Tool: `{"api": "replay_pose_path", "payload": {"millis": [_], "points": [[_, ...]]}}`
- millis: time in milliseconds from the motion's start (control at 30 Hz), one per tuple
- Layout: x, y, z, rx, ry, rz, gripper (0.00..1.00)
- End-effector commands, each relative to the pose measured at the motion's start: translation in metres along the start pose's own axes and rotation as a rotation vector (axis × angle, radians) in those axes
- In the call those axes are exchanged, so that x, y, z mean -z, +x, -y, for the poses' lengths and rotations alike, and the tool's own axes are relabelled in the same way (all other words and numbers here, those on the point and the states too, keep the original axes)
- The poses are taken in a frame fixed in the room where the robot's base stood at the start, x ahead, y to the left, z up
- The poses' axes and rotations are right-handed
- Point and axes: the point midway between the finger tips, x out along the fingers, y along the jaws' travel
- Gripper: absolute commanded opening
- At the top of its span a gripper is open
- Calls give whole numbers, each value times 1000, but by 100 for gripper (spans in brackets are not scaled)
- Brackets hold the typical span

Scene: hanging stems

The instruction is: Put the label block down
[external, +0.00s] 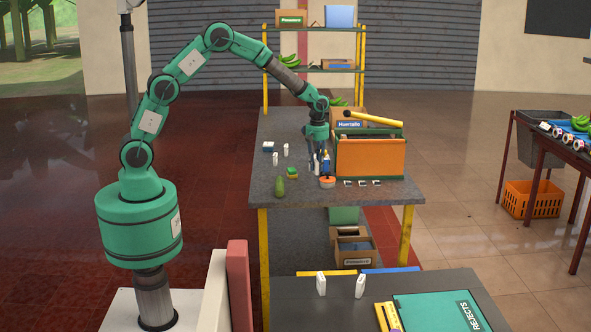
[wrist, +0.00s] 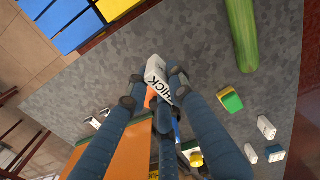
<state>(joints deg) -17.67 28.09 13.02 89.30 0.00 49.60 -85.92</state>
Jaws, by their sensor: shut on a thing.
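The label block (wrist: 157,72) is white with black letters, partly readable as "HICK". In the wrist view it sits between the fingertips of my gripper (wrist: 154,90), tilted, with its lower part hidden by the fingers. My gripper (external: 322,166) is shut on it. I cannot tell whether the block touches the table.
The orange toolbox (external: 370,158) with a yellow handle stands close on the right. Small white blocks (external: 275,159), a blue-white block (external: 268,147), a green-yellow block (external: 292,172) and a green vegetable (external: 280,187) lie left. The table's left back (external: 280,124) is clear.

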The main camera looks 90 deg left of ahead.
Motion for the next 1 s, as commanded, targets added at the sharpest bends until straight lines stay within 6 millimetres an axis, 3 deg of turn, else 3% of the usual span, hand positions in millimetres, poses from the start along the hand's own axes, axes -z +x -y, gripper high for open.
{"api": "replay_pose_path", "payload": {"millis": [367,567,767,1000], "points": [[0,0,0,0,1,0,0],[-12,-1,-5,0,16,0,0],[-51,-3,-20,0,69,0,0],[-134,-7,-45,0,176,0,0]]}}
